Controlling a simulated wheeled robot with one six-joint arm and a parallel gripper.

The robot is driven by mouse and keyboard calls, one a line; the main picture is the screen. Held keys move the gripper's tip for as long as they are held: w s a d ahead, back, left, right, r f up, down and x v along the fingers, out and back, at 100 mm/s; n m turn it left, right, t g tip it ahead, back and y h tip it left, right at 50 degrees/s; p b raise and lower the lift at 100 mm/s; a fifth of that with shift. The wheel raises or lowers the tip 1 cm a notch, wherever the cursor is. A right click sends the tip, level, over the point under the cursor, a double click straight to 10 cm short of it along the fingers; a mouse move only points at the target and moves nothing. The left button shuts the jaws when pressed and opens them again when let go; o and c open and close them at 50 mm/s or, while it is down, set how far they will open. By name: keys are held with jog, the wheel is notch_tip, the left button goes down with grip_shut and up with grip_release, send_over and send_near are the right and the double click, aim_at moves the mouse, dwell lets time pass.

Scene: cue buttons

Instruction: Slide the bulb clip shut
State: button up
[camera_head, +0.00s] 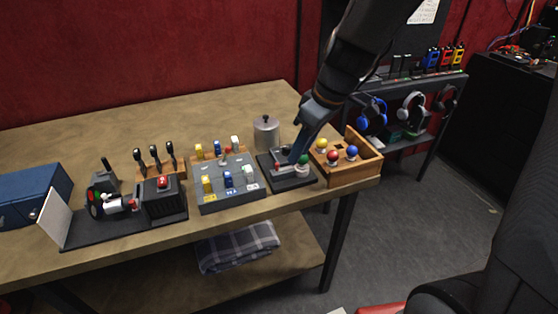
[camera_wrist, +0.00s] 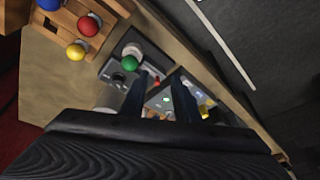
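A low dark block with a green bulb (camera_head: 303,159) stands near the right end of the table; I take this to be the bulb clip (camera_head: 292,182). Its green bulb also shows in the wrist view (camera_wrist: 129,63), beside a pale round part. My gripper (camera_head: 297,156) is pointed down over this block, its fingers partly hiding it. In the wrist view my gripper (camera_wrist: 163,84) has two blue fingers with a gap between them and nothing clearly held. Whether a finger touches the clip, and how far the clip is slid, I cannot tell.
A wooden tray (camera_head: 349,177) with yellow, red and blue balls is close on the right. A grey panel (camera_head: 231,203) with coloured pieces is on the left. A metal canister (camera_head: 266,133) stands behind. The table's back left is clear.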

aim_at(278, 164)
jog(key=shift+w+a+f+n+y+p, duration=0.15)
jog(key=shift+w+a+f+n, duration=0.2)
jog(key=shift+w+a+f, duration=0.45)
jog(key=shift+w+a+f+n+y+p, duration=0.15)
jog(key=shift+w+a+f+n, duration=0.25)
jog(key=shift+a+f, duration=0.6)
jog(key=shift+w+a+f+n+p, duration=0.2)
jog(key=shift+w+a+f+n, duration=0.3)
jog(key=shift+f, duration=0.8)
jog(key=shift+w, duration=0.1)
grip_shut()
